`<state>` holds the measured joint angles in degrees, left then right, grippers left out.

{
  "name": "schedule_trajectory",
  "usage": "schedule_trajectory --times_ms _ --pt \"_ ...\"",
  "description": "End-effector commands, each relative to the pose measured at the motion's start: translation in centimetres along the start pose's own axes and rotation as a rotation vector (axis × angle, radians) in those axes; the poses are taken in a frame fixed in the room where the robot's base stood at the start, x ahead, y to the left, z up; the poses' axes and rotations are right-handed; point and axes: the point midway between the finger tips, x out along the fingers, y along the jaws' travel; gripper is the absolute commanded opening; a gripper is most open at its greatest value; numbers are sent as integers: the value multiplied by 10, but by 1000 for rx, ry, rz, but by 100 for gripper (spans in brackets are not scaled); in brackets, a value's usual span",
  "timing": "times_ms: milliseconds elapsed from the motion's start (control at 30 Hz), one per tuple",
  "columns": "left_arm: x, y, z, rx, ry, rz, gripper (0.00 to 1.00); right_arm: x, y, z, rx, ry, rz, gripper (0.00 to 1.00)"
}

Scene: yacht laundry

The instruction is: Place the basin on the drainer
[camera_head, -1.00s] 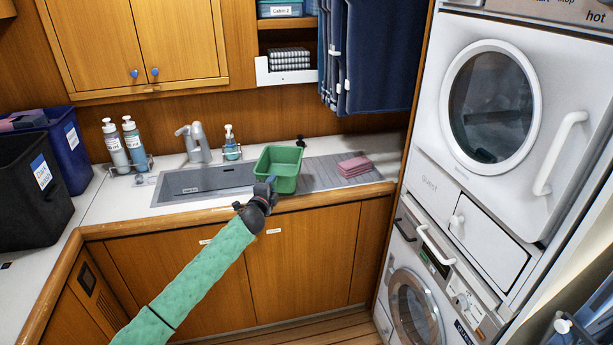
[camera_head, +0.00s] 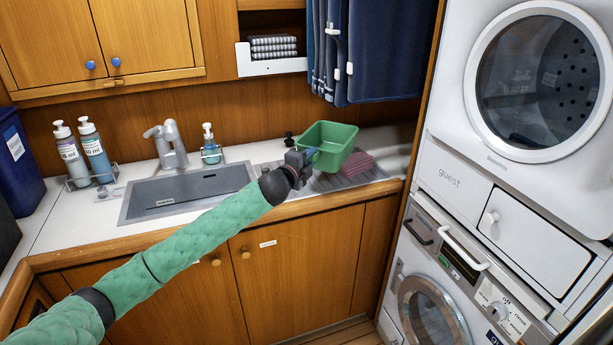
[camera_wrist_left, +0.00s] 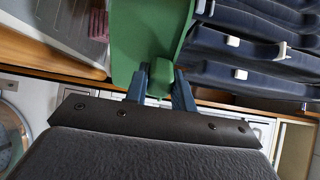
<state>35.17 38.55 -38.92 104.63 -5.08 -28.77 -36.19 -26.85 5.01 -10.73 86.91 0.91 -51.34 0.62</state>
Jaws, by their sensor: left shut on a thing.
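The green basin (camera_head: 331,142) is upright above the drainer (camera_head: 345,180), the ribbed metal area right of the sink. My left gripper (camera_head: 308,157) is shut on the basin's near left rim. In the left wrist view the basin (camera_wrist_left: 150,35) fills the upper middle, with its rim between the fingers of my left gripper (camera_wrist_left: 160,85). The basin appears to be held up in the air, partly in front of a folded pink cloth (camera_head: 356,163) lying on the drainer. Whether its underside touches anything is hidden. My right gripper is not in view.
Soap bottles (camera_head: 95,150) stand farther left. Dark blue hanging cloths (camera_head: 375,50) are above the drainer. A washer and dryer stack (camera_head: 535,85) stands to the right.

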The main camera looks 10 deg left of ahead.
Motion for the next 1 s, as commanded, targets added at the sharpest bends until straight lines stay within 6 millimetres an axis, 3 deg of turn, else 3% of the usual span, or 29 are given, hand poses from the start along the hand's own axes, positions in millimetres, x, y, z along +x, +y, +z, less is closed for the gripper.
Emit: schedule_trajectory --times_ms 600,733,1000 --pt "-20 59 102 -1 -2 1 0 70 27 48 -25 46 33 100" --pt "-22 67 113 0 -1 0 0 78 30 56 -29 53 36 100" --pt "-22 88 111 -4 -1 2 0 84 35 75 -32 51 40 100"
